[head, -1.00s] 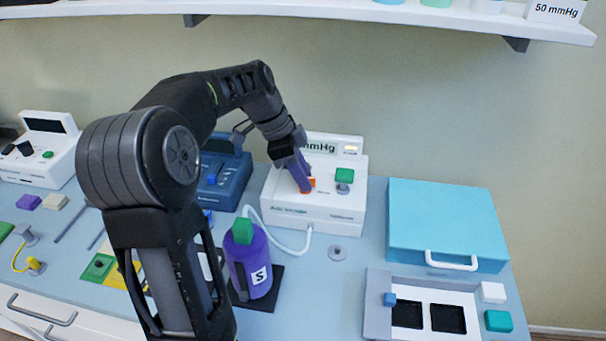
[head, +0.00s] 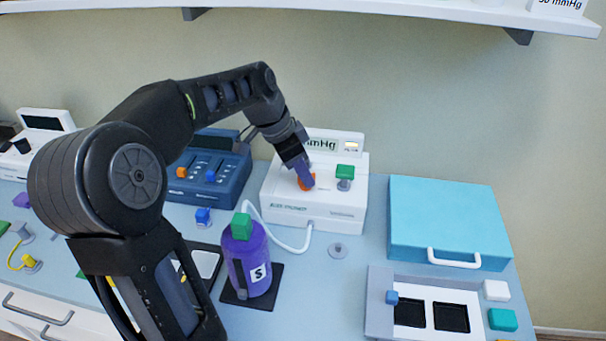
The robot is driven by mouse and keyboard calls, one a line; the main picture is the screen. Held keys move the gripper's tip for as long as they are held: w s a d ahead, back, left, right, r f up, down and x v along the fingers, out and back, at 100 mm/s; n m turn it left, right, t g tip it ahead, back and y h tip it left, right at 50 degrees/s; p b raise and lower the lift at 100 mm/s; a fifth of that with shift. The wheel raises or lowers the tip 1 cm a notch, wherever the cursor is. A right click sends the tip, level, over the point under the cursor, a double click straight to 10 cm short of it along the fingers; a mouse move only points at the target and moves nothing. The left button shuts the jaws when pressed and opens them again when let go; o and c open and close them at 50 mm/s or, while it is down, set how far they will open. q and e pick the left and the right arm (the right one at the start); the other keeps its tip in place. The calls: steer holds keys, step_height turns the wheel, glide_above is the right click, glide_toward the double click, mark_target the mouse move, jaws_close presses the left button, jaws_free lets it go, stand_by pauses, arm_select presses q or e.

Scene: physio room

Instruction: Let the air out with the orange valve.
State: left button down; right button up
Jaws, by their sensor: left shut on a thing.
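The orange valve (head: 309,183) sits on top of the white pressure unit (head: 285,207), left of a green-topped knob (head: 345,172). My left gripper (head: 305,180) reaches down from the upper left and is shut on the orange valve. Its purple fingers hide part of the valve. The unit's display (head: 322,144) ends in "mmHg"; the arm hides the digits. A white hose (head: 290,245) runs from the unit to a purple cylinder (head: 250,262) marked "S" with a green top. My right gripper is not in view.
A blue device (head: 213,165) with orange and blue knobs stands left of the unit. A closed light-blue case (head: 447,215) is on the right. A tray (head: 380,318) with dark recesses lies in front of it. A shelf (head: 400,10) overhangs the back.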

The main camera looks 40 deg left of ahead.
arm_select(q)
steer(key=n+y, duration=0.1)
steer(key=n, duration=0.2)
steer(key=n+y, duration=0.1)
steer(key=n, duration=0.2)
steer(key=shift+d+n+t+b, duration=0.2)
steer(key=shift+n+t+b, duration=0.1)
steer(key=shift+b, duration=0.05)
steer(key=n+y+b, duration=0.1)
steer(key=n+y, duration=0.1)
steer(key=n, duration=0.3)
steer(key=shift+d+b, duration=0.1)
steer(key=shift+b, duration=0.2)
steer(key=c, duration=1.5)
jaws_free()
steer(key=shift+g, duration=0.4)
steer(key=v, duration=0.7)
steer(key=shift+s+d+r, duration=0.15)
steer(key=shift+d+r, duration=0.1)
steer(key=shift+r, duration=0.1)
